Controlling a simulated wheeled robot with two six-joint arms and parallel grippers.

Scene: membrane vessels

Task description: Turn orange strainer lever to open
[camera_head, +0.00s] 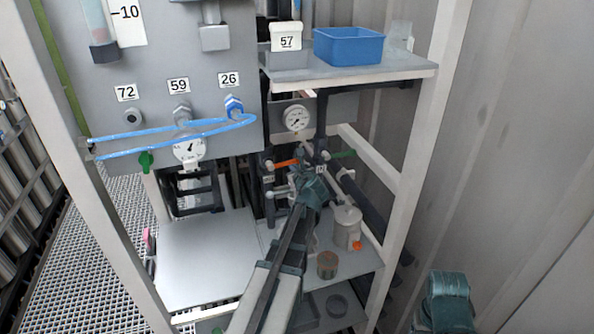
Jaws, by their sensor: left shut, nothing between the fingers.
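The orange lever (286,163) is a short bar on the pipework in the rack, lying close to horizontal and tilted slightly up to the right. My left gripper (305,169) reaches up from the lower middle, and its tips are just right of and below the orange lever's right end. It is shut and empty. Whether it touches the lever cannot be told. The gripper and arm hide part of the pipework behind them. A teal part of my right arm shows at the lower right, with no fingers visible.
A green lever (343,154) is close on the right of my left gripper. A pressure gauge (296,118) sits above. A metal canister (347,226) and a brown jar (327,264) stand on the shelf below. A blue bin (348,46) is on the upper shelf.

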